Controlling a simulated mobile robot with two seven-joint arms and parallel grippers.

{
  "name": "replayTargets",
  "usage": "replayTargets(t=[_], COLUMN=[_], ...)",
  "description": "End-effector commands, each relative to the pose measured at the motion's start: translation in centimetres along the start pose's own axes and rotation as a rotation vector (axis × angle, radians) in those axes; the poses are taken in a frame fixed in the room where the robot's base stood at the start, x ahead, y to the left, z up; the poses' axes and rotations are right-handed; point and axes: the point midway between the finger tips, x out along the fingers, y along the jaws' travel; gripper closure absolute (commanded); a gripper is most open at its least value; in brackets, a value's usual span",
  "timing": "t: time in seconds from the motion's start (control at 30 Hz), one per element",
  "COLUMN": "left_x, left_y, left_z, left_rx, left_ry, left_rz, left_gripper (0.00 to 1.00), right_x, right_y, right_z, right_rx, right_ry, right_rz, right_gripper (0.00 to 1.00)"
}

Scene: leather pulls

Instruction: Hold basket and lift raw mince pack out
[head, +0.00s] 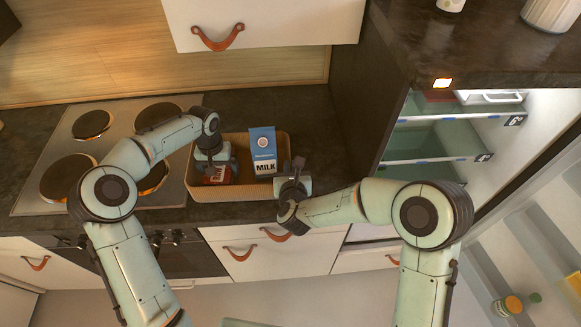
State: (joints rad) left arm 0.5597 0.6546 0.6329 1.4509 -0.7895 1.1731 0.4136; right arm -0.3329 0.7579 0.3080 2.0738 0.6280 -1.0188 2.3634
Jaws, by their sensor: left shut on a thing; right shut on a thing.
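A tan woven basket (232,192) stands on the dark counter, right of the stove. A red and white pack, the raw mince pack (217,177), is at the left inside the basket, partly hidden by my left gripper. My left gripper (213,167) reaches down into the basket from above and is shut on the pack. My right gripper (295,172) is at the basket's right side, shut on its rim. Its fingertips are hard to make out at this size.
A blue and white milk carton (263,152) stands in the basket, right of the pack. The stove (98,157) lies to the left. An open fridge with clear drawers (437,140) is at the right. An upper cabinet (285,22) hangs above the counter.

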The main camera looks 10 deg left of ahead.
Motion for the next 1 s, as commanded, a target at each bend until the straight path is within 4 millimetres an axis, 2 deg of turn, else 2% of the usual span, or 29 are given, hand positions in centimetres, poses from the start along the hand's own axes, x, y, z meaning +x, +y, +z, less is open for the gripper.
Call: replayTargets(t=[0.27, 1.0], left_x=[-0.6, -7.8], left_y=[0.0, 0.0], left_z=[-0.1, -0.1], left_rx=[0.0, 0.0], left_ry=[0.005, 0.005], left_rz=[-0.001, 0.0], left_gripper=[0.54, 0.54], right_x=[0.0, 0.0], right_y=[0.0, 0.0], right_z=[0.1, 0.1], right_rx=[0.0, 0.0], right_ry=[-0.001, -0.001], right_rz=[0.001, 0.001], right_gripper=[1.0, 1.0])
